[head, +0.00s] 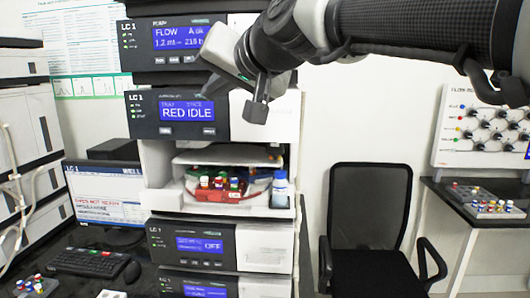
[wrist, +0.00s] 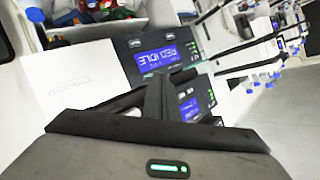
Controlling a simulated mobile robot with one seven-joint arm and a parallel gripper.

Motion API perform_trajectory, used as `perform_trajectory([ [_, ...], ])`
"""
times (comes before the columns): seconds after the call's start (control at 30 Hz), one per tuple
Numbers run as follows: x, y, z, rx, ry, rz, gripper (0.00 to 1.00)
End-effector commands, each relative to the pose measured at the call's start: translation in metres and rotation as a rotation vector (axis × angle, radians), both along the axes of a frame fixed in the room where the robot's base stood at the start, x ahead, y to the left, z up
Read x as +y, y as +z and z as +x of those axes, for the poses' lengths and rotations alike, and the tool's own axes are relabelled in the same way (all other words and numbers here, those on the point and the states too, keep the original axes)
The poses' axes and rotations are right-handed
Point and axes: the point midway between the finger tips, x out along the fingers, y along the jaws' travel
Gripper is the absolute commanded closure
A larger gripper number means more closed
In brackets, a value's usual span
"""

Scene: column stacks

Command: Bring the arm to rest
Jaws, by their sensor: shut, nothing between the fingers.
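My gripper (head: 257,100) hangs from my arm, which reaches in from the upper right of the head view. It is in front of the right side of the stack module whose screen reads "RED IDLE" (head: 187,111). The fingers look shut, with nothing between them. In the wrist view my gripper (wrist: 157,100) points toward the stack's front panels, and the same screen (wrist: 158,59) shows tilted behind the fingers. My gripper appears apart from the panels.
Below is an open compartment with a red tray (head: 228,197) of vials and a blue-capped bottle (head: 280,187). A black office chair (head: 370,205) stands right of the stack. A side table with a vial rack (head: 490,209) is far right. A keyboard (head: 88,262) lies lower left.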

Motion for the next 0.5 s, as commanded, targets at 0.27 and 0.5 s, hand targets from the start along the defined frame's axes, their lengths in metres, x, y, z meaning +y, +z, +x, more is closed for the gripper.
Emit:
perform_trajectory([
  [0.27,-0.144,-0.122,-0.094,0.269,-0.134,-0.369,1.00],
  [0.5,-0.219,-0.207,-0.181,0.486,-0.206,-0.573,1.00],
])
